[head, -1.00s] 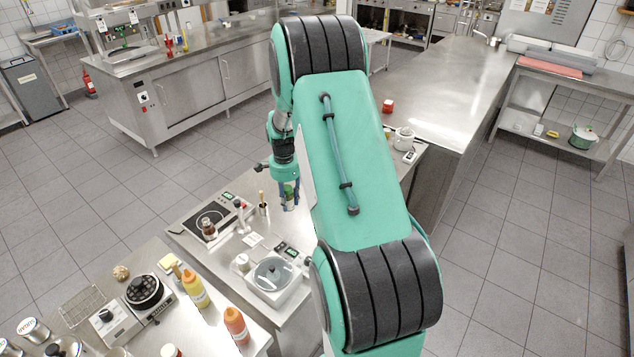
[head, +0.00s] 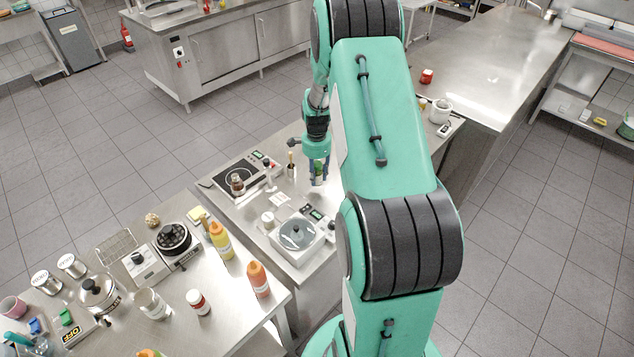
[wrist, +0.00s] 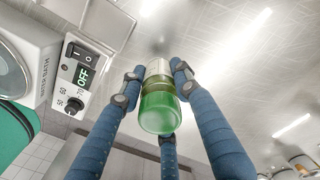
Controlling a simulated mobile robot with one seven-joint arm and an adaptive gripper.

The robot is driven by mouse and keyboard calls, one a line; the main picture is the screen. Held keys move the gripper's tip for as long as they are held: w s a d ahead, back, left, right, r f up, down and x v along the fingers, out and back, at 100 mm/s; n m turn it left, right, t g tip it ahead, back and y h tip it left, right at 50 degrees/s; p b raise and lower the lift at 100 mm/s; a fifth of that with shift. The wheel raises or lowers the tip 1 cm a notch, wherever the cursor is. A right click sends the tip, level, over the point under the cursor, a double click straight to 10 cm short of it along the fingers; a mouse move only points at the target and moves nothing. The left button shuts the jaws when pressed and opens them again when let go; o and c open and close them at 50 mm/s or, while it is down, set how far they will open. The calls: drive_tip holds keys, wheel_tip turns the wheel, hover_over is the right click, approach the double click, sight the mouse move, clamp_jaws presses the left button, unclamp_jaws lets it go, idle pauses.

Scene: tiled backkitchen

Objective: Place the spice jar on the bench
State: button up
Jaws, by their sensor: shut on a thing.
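The spice jar, a small clear jar with green contents (wrist: 158,108), is between the blue fingers of my gripper (wrist: 157,75) in the wrist view. The fingers are shut on it. In the head view the jar (head: 319,168) shows as a small green patch at my gripper (head: 319,178), over the steel bench (head: 250,208). Whether its base touches the bench I cannot tell. The jar's far side is hidden by the fingers.
A nearer table holds sauce bottles (head: 220,240) and jars.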

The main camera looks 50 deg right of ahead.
sight(317, 163)
drive_tip(key=shift+f, duration=1.85)
drive_tip(key=shift+f, duration=0.1)
drive_tip(key=o, duration=1.2)
wheel_tip(317, 163, up, 12)
drive_tip(key=shift+r, duration=0.1)
